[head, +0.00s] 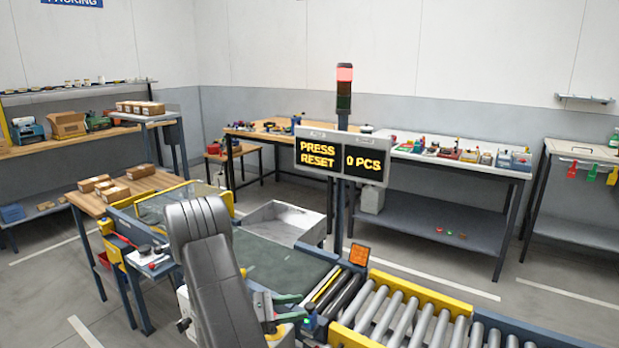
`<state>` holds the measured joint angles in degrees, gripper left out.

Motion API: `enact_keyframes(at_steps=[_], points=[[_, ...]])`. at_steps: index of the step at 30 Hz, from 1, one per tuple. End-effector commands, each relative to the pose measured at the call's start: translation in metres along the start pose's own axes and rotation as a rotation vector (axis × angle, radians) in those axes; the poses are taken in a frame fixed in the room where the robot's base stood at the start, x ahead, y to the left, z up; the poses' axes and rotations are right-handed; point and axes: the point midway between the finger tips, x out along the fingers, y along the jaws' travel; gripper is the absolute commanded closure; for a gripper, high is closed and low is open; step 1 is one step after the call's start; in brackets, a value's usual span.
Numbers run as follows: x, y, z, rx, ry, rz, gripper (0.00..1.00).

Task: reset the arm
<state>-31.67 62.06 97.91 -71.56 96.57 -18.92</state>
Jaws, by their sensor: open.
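My arm (212,262) rises dark and large in the lower middle of the head view and hides part of the conveyor behind it. My gripper (299,306), with dark green fingers, shows low beside the arm, near the conveyor's side. Its fingers are apart and I see nothing between them. A display (340,158) reads "PRESS RESET" and "0 PCS" in yellow letters. A signal tower (344,88) above it has its red top section lit.
A dark conveyor belt (262,258) leads to a roller conveyor (400,322) at lower right. A small orange panel (359,254) stands at its edge. Brown boxes lie on a wooden table (150,186) at left. Benches line the walls. Open floor shows at right.

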Motion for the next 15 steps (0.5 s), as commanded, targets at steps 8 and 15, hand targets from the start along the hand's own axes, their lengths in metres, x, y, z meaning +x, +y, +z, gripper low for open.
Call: enact_keyframes(at_steps=[8, 15], points=[[0.044, -0.001, 0.003, -0.005, -0.003, 0.028, 0.54], [0.043, -0.001, 0.003, -0.005, -0.004, 0.192, 0.54]])
